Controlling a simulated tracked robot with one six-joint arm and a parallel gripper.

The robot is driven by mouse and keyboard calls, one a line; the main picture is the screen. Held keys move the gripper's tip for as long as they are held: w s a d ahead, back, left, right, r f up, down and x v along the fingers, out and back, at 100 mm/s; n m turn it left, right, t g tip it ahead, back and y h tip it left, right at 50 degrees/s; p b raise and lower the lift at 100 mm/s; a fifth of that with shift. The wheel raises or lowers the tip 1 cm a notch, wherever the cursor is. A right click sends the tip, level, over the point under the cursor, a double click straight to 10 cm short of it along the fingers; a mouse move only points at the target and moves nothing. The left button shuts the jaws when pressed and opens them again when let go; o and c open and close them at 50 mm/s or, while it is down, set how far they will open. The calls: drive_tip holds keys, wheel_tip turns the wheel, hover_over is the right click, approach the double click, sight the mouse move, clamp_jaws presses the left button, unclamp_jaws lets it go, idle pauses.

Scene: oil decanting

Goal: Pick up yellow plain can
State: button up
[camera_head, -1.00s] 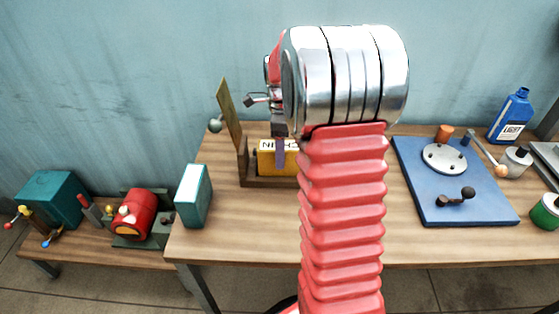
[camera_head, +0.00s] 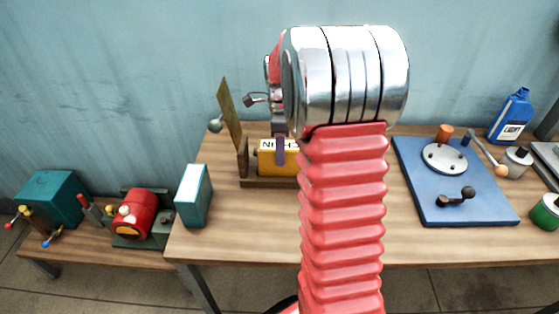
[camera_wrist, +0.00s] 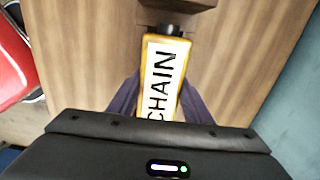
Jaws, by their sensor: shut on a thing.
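The yellow can (camera_head: 265,163) has a white label and lies on its side at the open wooden box on the table. In the wrist view the can (camera_wrist: 150,40) shows the word CHAIN on its label and a dark cap at its far end. My gripper (camera_head: 279,151) is shut on the can from above, with one purple finger (camera_wrist: 125,95) on each side of it. My arm hides the right part of the can and of the wooden box (camera_head: 262,183). The box's lid (camera_head: 229,112) stands up at the left.
A teal box (camera_head: 194,196) stands at the table's left edge. A blue board (camera_head: 430,200) with a metal disc and a blue bottle (camera_head: 510,117) are at the right. A lower bench at the left holds a red machine (camera_head: 136,214). The table front is clear.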

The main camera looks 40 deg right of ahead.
clamp_jaws()
drive_tip(key=shift+r, duration=0.1)
drive_tip(key=shift+r, duration=5)
